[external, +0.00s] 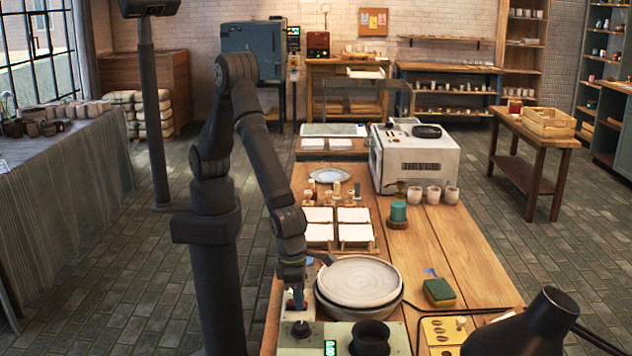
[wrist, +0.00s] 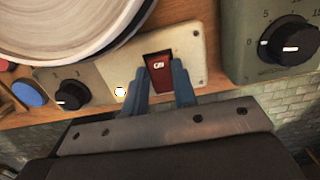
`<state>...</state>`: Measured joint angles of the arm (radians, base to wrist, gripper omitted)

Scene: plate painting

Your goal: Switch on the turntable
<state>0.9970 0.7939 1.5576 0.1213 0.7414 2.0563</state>
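Whether the fingers touch the switch I cannot tell.
A grey-green device with a dial (wrist: 290,40) stands close right of the panel.

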